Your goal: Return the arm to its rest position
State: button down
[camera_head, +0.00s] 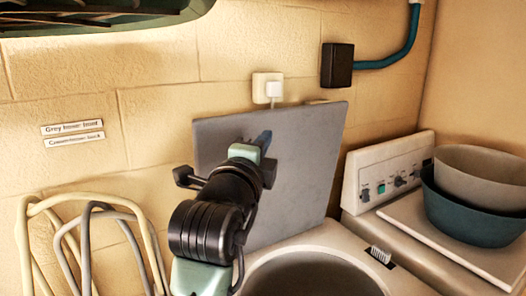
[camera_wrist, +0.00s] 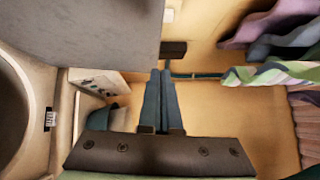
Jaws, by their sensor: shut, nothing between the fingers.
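My gripper (camera_wrist: 160,98) is shut and empty in the wrist view, its two dark fingers side by side. In the head view, my arm reaches up from the bottom, and the gripper (camera_head: 264,140) is in front of a grey board (camera_head: 310,165) that leans against the wall. I cannot tell from the head view whether the fingertips touch the board. The board also shows in the wrist view (camera_wrist: 90,30), at the upper left, beside the fingers.
A round basin (camera_head: 315,275) stands below the board. At right are a white control panel (camera_head: 385,175) and stacked bowls (camera_head: 475,205). Looped hoses (camera_head: 85,215) hang at left. A plug (camera_head: 267,88) and dark box (camera_head: 337,64) are on the wall. Cloths (camera_wrist: 275,45) hang in the wrist view.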

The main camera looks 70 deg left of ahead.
jog(key=shift+f, duration=0.2)
jog(key=shift+s, duration=0.1)
jog(key=w+d+r+n+t+h, duration=0.1)
jog(key=w+d+r+t+h, duration=0.2)
jog(key=d, duration=0.4)
jog(key=w+d+r+n+t, duration=0.1)
jog(key=w+d+r+t, duration=0.15)
jog(key=w+d, duration=0.4)
jog(key=w+d+r+n+t+h, duration=0.1)
jog(key=w+d+r+t+h, duration=0.2)
jog(key=d, duration=0.6)
jog(key=s+d+r+n+t+h, duration=0.2)
jog(key=d+r+h, duration=0.1)
jog(key=d, duration=0.5)
jog(key=s+d+r+n+t+h, duration=0.1)
jog(key=s+d+r+t+h, duration=0.1)
jog(key=d, duration=0.6)
jog(key=s+d+r+n+t+h, duration=0.2)
jog(key=d+r+t+h, duration=0.1)
jog(key=d, duration=0.5)
jog(key=shift+s+d+r+n+h, duration=0.2)
jog(key=shift+s+r+n+h, duration=0.15)
jog(key=shift+r, duration=0.3)
jog(key=shift+w+a, duration=0.1)
jog(key=shift+w, duration=0.05)
